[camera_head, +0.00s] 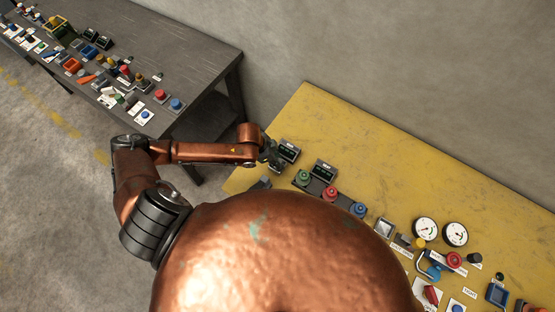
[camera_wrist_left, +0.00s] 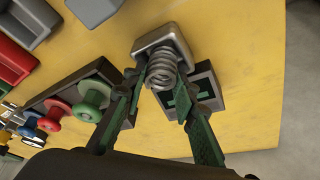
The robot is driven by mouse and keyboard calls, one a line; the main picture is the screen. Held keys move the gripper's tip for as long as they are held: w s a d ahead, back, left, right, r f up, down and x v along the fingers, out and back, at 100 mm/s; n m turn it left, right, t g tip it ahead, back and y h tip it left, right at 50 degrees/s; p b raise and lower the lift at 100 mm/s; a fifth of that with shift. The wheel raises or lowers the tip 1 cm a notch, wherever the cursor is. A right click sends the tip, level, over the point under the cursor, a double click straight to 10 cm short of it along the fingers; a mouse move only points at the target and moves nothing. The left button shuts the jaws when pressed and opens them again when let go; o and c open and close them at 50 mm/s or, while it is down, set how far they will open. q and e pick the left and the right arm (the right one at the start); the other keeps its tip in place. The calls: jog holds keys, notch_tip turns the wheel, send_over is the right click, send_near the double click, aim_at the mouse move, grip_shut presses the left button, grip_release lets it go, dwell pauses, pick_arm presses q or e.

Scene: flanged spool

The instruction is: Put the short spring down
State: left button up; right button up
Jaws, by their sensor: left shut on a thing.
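The short spring (camera_wrist_left: 162,70) is a grey metal coil between the fingertips of my left gripper (camera_head: 272,154) in the left wrist view. The gripper is shut on it, above the yellow table (camera_head: 310,110) near its left end. A pale metal square piece (camera_wrist_left: 150,45) with rounded corners shows right behind the spring; I cannot tell whether they touch. In the head view the spring is too small or hidden to make out. My right gripper is not in view.
Green (camera_head: 303,177), red (camera_head: 330,191) and blue (camera_head: 359,210) spools stand close by. The table's back left area is clear. A cluttered grey table (camera_head: 190,50) stands left.

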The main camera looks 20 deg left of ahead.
pick_arm(q)
jog(key=o, duration=1.2)
jog(key=shift+f, duration=0.1)
jog(key=shift+c, duration=0.2)
jog(key=v, duration=1.2)
jog(key=shift+r, duration=0.3)
